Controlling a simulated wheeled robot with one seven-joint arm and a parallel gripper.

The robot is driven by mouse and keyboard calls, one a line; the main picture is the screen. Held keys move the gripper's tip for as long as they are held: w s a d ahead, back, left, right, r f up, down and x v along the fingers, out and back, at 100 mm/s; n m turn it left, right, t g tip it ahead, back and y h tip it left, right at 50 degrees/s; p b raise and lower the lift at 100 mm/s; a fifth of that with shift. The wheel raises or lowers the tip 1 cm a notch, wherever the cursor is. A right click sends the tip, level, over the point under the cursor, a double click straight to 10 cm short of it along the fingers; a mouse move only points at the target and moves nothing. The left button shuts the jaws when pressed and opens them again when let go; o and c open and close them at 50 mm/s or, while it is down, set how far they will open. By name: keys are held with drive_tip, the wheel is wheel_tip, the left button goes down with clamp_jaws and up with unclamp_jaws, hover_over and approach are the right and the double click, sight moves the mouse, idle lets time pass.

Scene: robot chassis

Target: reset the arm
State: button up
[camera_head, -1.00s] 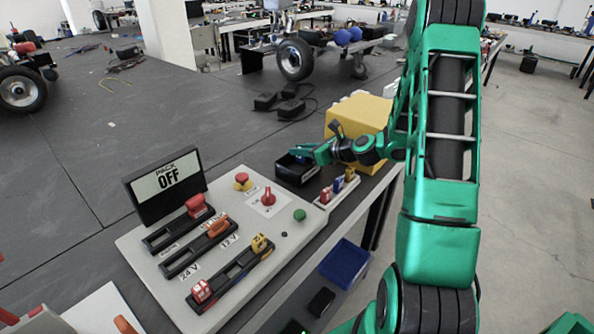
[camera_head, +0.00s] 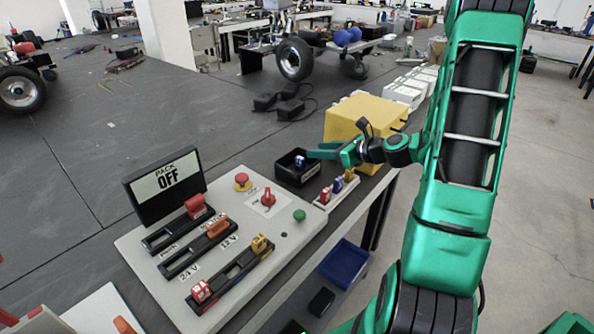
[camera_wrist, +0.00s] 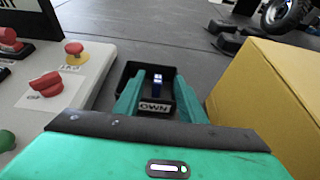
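My green arm (camera_head: 455,170) rises on the right and reaches left toward the panel table. My gripper (camera_head: 312,154) is above and beside a small black bin (camera_head: 292,178). In the wrist view my gripper (camera_wrist: 158,100) has its two green fingers apart, with nothing held between them.
A rack (camera_head: 345,190) holds coloured pieces in front of the bin. A yellow box (camera_head: 362,120) stands close behind. A blue tray (camera_head: 345,262) is below the table edge.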

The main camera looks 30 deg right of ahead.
drive_tip(key=shift+v, duration=0.75)
drive_tip(key=s+a+r+n+g+h, duration=0.1)
drive_tip(key=s+a+n+g, duration=0.1)
drive_tip(key=s+a+n, duration=0.45)
drive_tip(key=s+a+r+n+g+h, duration=0.1)
drive_tip(key=a+r+n+g, duration=0.2)
drive_tip(key=n, duration=0.7)
drive_tip(key=s+a+n+g+h, duration=0.1)
drive_tip(key=s+a+n+g, duration=0.1)
drive_tip(key=s+a+n, duration=0.35)
drive_tip(key=s+r+n+h, duration=0.2)
drive_tip(key=s+r+n, duration=0.2)
drive_tip(key=n, duration=0.5)
drive_tip(key=s+d+m+g, duration=0.2)
drive_tip(key=s+d, duration=0.3)
drive_tip(key=s, duration=0.3)
drive_tip(key=s+d+f+m+g, duration=0.1)
drive_tip(key=s+d+m+g, duration=0.2)
drive_tip(key=s+d, duration=0.3)
drive_tip(key=s, duration=0.3)
drive_tip(key=shift+s+f+m+g, duration=0.2)
drive_tip(key=shift+s+m+g, duration=0.1)
drive_tip(key=shift+m, duration=0.1)
